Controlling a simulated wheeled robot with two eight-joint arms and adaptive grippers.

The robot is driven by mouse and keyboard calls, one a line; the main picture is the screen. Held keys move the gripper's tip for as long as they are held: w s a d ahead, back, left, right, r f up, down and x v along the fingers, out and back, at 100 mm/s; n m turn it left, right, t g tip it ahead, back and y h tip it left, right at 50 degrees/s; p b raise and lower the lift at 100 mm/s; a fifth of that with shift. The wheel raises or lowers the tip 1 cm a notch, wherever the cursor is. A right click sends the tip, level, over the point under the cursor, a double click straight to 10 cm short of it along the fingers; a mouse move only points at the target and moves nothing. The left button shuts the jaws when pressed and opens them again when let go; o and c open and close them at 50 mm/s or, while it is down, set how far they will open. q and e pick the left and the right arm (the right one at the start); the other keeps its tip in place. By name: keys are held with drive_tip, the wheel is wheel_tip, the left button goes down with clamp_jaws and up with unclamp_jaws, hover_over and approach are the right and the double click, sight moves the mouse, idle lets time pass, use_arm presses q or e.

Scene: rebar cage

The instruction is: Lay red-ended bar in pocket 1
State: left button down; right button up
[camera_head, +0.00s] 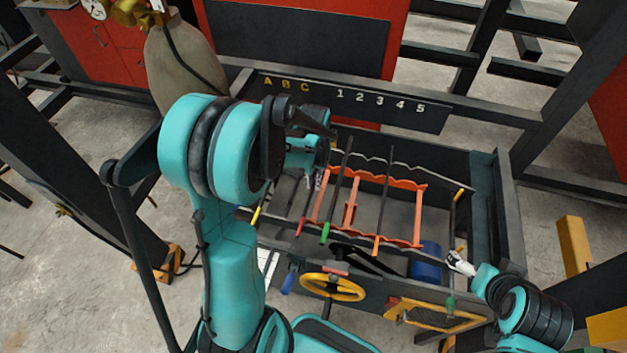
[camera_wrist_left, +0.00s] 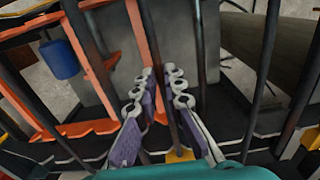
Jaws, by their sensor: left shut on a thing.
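The red-ended bar (camera_head: 301,225) slants across the left part of the rebar box, its red tip at the near side. My left gripper (camera_head: 314,181) reaches down over the box and is shut on this bar. In the left wrist view the dark bar (camera_wrist_left: 158,60) runs between the fingers of the left gripper (camera_wrist_left: 162,76); its coloured end is not visible there. The pocket numbers 1 to 5 stand on the back panel (camera_head: 390,112); pocket 1 itself is hard to make out. My right gripper (camera_head: 461,264) is at the box's right front corner, its jaws unclear.
A green-ended bar (camera_head: 325,232) and an orange-ended bar (camera_head: 376,244) lie just right of the held bar. An orange frame (camera_head: 419,215) sits inside the box. A blue cylinder (camera_head: 425,265) is near the right front. A yellow handwheel (camera_head: 333,288) stands out in front.

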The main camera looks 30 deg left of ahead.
use_arm(q)
drive_tip(key=c, duration=1.5)
unclamp_jaws()
drive_tip(key=shift+c, duration=0.2)
wheel_tip(320, 180, up, 12)
